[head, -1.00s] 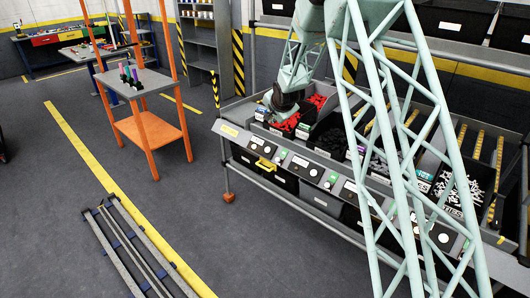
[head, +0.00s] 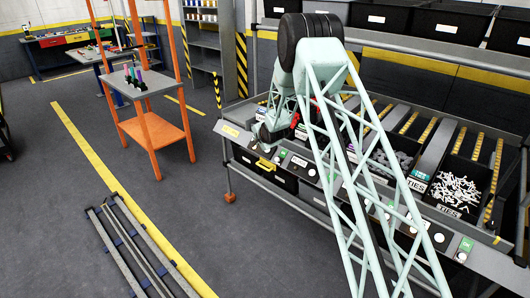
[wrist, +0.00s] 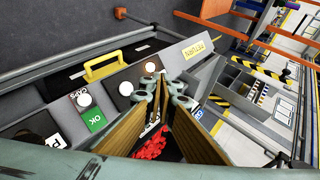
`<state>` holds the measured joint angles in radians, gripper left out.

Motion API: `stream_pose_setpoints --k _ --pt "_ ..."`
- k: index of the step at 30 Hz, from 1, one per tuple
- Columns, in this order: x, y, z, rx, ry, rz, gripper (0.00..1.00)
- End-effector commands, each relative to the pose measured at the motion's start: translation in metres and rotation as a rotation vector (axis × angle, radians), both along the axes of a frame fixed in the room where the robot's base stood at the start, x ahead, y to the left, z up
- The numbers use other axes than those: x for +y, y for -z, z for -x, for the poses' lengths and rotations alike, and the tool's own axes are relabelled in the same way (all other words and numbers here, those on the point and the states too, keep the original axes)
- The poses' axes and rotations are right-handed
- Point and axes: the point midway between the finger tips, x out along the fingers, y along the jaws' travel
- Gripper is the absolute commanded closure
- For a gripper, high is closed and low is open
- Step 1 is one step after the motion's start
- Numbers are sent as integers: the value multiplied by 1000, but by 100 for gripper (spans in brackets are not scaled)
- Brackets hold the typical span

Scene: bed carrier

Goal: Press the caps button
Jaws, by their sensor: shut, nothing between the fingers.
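In the wrist view, a white round button (wrist: 84,100) sits on the grey sloping panel (wrist: 55,110), beside a dark label that seems to read CAPS. A green OK label (wrist: 95,120) is next to it. My gripper (wrist: 161,90) is shut and empty, low over the panel edge and to the right of that button in this view. In the head view, my gripper (head: 266,135) is at the left part of the panel, in front of the bins. Any contact with the panel cannot be told, and the gripper hides part of it there.
Two more white buttons (wrist: 126,88) (wrist: 150,67) and a yellow RETURN label (wrist: 195,47) are on the panel. A yellow handle (wrist: 104,67) is beside it. Red parts (wrist: 152,147) lie in a bin close to my gripper.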

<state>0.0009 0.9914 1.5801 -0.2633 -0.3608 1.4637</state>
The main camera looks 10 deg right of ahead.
Motion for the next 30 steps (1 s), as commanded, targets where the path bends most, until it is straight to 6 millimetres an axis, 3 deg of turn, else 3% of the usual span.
stream_pose_setpoints --k 7,30 --pt "2 17 -6 -8 9 -23 100" --pt "-2 26 -10 -8 10 -26 100"
